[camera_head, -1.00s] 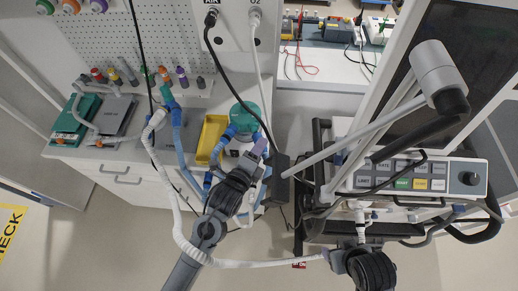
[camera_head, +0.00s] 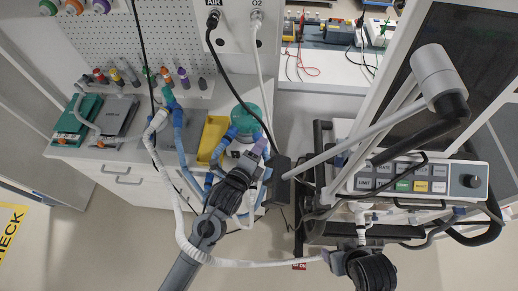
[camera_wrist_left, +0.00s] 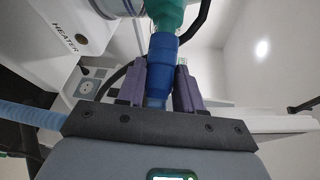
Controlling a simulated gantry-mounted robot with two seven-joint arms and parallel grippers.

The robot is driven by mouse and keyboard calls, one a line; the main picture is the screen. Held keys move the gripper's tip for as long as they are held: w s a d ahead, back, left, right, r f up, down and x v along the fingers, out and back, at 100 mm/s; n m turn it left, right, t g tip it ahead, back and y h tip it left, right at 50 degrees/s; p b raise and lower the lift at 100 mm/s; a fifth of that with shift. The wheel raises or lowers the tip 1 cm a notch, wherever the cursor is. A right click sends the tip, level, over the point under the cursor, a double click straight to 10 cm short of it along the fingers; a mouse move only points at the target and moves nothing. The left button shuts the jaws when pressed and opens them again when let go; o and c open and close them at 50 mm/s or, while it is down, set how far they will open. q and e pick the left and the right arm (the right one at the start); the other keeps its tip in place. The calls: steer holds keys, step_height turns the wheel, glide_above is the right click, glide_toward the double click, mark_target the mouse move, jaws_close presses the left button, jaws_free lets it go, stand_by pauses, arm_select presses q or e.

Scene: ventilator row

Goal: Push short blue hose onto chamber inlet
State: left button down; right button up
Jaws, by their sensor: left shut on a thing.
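The humidifier chamber (camera_head: 245,118) has a teal top and stands on the cabinet top at centre. In the left wrist view, a teal port (camera_wrist_left: 166,14) shows at the top. My left gripper (camera_head: 256,154) is beside the chamber's near right side. Its purple fingers (camera_wrist_left: 160,88) are shut on the blue end of the short hose (camera_wrist_left: 161,60). That blue end lines up with the teal port and appears to meet it; how deep it sits I cannot tell. My right gripper (camera_head: 338,259) is low at centre right, by a white hose end; its fingers are unclear.
A yellow tray (camera_head: 211,136) stands left of the chamber. A long white hose (camera_head: 183,235) loops down from the cabinet and across the floor area. The ventilator panel (camera_head: 420,180) is at right. A white heater housing (camera_wrist_left: 75,30) is close at left in the wrist view.

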arm_select(q)
steer(key=shift+w+a, duration=0.1)
steer(key=shift+w, duration=0.25)
steer(key=shift+w+a, duration=0.3)
steer(key=shift+w, duration=0.35)
stand_by(0.8)
steer(key=c, duration=0.7)
jaws_free()
steer(key=shift+w, duration=0.1)
steer(key=shift+o, duration=0.2)
